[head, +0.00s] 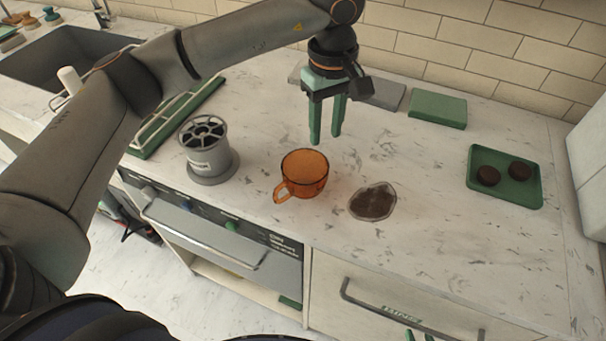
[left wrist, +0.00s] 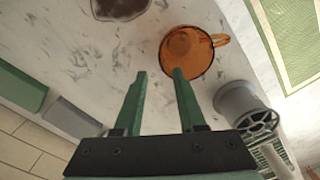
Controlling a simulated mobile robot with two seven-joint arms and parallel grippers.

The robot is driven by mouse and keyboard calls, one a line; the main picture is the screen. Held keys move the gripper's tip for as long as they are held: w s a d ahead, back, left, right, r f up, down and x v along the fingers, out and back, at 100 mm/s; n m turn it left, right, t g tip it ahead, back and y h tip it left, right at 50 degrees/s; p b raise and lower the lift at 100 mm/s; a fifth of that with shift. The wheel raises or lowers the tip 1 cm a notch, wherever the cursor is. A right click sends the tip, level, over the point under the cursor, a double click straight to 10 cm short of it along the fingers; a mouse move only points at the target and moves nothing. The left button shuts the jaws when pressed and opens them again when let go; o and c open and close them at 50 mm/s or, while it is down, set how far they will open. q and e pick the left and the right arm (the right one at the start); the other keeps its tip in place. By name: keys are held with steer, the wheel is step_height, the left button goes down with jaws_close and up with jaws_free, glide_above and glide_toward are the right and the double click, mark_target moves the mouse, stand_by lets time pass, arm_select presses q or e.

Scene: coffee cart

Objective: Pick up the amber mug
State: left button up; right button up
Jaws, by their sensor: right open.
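The amber mug (head: 304,172) is see-through orange and stands upright on the marble counter, its handle toward the lower left. It also shows in the left wrist view (left wrist: 190,55), near the top, with its handle to the right. My left gripper (head: 327,139) has two green fingers pointing down, open and empty, above the counter just behind and right of the mug. In the left wrist view its right fingertip overlaps the mug's lower edge; I see no grip on it. My right gripper (head: 419,337) shows only green fingertips at the bottom edge, open.
A grey slotted canister (head: 207,160) stands left of the mug. A dark brown patch with a pale rim (head: 373,202) lies to its right. A green tray (head: 520,196) with two dark discs is further right. Green (head: 438,109) and grey (head: 382,94) blocks lie near the tiled wall.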

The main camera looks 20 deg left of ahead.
arm_select(q)
steer(key=f, duration=0.3)
steer(key=f+p, duration=0.1)
steer(key=f, duration=0.3)
steer(key=shift+s+d+f, duration=0.2)
steer(key=shift+c, duration=0.3)
jaws_close()
stand_by(0.9)
